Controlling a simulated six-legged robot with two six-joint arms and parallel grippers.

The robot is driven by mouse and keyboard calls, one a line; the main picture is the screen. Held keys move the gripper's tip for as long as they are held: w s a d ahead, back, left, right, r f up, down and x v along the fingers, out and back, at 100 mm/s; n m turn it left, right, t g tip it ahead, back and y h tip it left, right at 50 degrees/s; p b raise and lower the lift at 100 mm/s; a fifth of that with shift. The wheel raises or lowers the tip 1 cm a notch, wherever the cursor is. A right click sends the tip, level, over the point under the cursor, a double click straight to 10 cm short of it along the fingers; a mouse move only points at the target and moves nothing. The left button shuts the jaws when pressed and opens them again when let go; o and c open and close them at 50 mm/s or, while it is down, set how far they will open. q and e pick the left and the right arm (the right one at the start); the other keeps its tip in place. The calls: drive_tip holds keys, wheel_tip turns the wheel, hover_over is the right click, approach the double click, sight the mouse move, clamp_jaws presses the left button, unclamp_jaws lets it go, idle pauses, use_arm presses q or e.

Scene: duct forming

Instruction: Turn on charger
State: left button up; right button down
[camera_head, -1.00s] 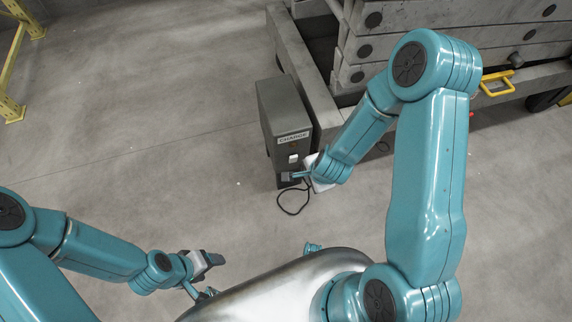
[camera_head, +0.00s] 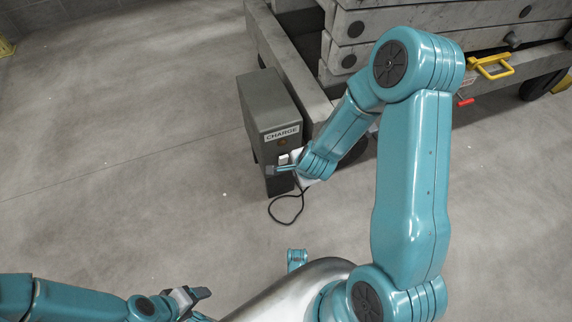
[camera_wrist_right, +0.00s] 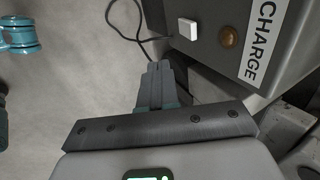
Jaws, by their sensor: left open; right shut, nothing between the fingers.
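The charger (camera_head: 270,105) is an upright dark grey box with a white CHARGE label (camera_head: 283,132), also seen in the right wrist view (camera_wrist_right: 264,40). Below the label are a round brownish-orange lamp or knob (camera_wrist_right: 229,37) and a white square switch (camera_wrist_right: 188,28). My right gripper (camera_head: 284,168) is at the charger's front, just below the switch. In the right wrist view its fingers (camera_wrist_right: 158,68) are shut and empty, with the switch beyond and right of the tips. Contact with the charger cannot be told. My left gripper (camera_head: 203,293) is open and empty, low at the left, away from the charger.
A black cable (camera_head: 287,210) loops onto the floor below the charger. Behind stands a cart of stacked grey slabs (camera_head: 415,25) with a yellow handle (camera_head: 492,66) and a red lever (camera_head: 465,101). The concrete floor (camera_head: 110,150) at left is clear.

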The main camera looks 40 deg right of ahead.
drive_tip(key=shift+r, duration=0.1)
use_arm(q)
drive_tip(key=f+b, duration=0.3)
drive_tip(key=shift+w+a, duration=0.3)
use_arm(e)
drive_tip(key=w+d+f, duration=0.2)
drive_tip(key=w+f, duration=0.6)
drive_tip(key=shift+f, duration=0.2)
use_arm(q)
drive_tip(key=shift+r, duration=0.15)
use_arm(e)
drive_tip(key=shift+w+r, duration=0.1)
